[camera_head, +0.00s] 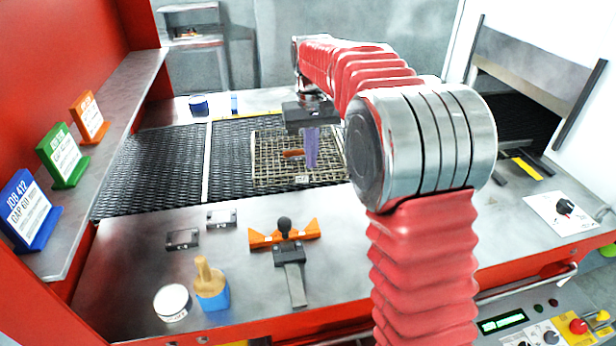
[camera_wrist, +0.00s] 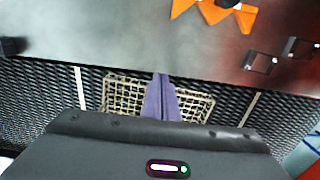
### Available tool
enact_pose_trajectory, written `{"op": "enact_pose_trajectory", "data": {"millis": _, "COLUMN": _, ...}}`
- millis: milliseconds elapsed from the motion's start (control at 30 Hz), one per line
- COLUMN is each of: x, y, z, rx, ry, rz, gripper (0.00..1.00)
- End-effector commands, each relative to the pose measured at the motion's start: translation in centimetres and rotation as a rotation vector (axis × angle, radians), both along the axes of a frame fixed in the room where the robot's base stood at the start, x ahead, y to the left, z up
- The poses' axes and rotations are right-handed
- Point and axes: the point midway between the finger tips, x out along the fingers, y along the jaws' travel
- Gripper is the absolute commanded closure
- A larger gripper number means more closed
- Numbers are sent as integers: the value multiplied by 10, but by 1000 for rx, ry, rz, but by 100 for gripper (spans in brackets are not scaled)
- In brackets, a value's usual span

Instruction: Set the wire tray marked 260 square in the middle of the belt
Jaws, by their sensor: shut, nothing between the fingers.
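A wire tray (camera_head: 268,172) lies on the black mesh belt (camera_head: 150,165), right of a pale strip across the belt. A small pale tag sits on its near side, too small to read. A brown-orange piece (camera_head: 292,153) shows within the tray's outline. My gripper (camera_head: 311,165) points down over the tray, its purple fingers together and empty. In the wrist view the closed fingers (camera_wrist: 161,78) cover the middle of the tray (camera_wrist: 122,92), whose wires show on both sides. I cannot tell whether the fingertips touch it.
An orange fixture with a black knob (camera_head: 284,228), small metal blocks (camera_head: 183,239), a blue pot with a tan brush (camera_head: 210,285) and a white round tin (camera_head: 172,302) stand on the front ledge. Coloured cards (camera_head: 62,155) line the left shelf. The belt left of the strip is clear.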

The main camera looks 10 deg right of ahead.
Motion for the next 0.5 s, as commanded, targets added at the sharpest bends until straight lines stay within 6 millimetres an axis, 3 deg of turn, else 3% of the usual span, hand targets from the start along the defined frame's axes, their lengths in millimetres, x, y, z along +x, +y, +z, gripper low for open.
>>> {"op": "enact_pose_trajectory", "data": {"millis": 333, "x": 0, "y": 0, "z": -2, "rx": 0, "ry": 0, "rz": 0, "gripper": 100}}
{"op": "enact_pose_trajectory", "data": {"millis": 500, "x": -1, "y": 0, "z": -14, "rx": 0, "ry": 2, "rz": 0, "gripper": 100}}
